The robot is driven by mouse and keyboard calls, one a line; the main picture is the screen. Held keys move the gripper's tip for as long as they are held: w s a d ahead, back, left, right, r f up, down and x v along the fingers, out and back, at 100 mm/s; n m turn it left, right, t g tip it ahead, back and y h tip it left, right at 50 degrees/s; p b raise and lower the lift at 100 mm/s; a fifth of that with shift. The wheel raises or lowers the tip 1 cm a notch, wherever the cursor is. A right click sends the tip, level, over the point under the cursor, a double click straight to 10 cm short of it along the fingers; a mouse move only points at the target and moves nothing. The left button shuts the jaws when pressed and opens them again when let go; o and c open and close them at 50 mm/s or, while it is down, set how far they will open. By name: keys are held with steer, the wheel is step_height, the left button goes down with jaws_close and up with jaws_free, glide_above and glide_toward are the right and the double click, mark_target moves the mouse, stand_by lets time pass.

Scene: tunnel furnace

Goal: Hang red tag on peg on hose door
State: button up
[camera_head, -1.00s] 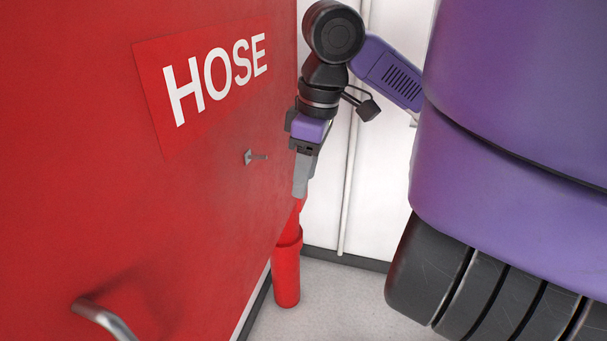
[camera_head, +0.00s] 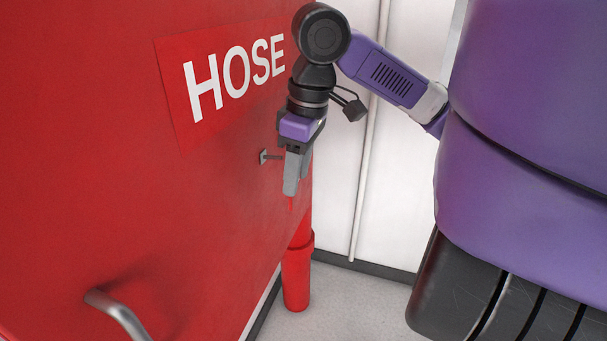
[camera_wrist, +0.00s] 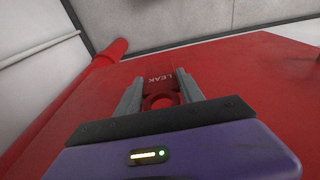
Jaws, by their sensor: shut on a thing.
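A small grey peg (camera_head: 264,157) sticks out below the sign. In the wrist view the tag (camera_wrist: 160,78) reads "LEAK" and has a round hole near the fingers. The peg does not show there.
A curved metal handle (camera_head: 118,315) juts from the door at lower left. A red cylinder (camera_head: 297,275) stands on the floor beyond the door's edge. A white wall (camera_head: 340,200) with a thin vertical pipe is behind my arm.

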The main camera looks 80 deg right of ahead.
steer(key=shift+w+d+f+b, duration=0.1)
steer(key=shift+w+d+f, duration=0.05)
steer(key=shift+w, duration=0.55)
steer(key=shift+w+d+f+b, duration=0.1)
steer(key=shift+w+d+f, duration=0.1)
steer(key=shift+w, duration=0.45)
steer(key=shift+w+d+f+b, duration=0.1)
steer(key=shift+w+f, duration=0.05)
steer(key=shift+w, duration=0.55)
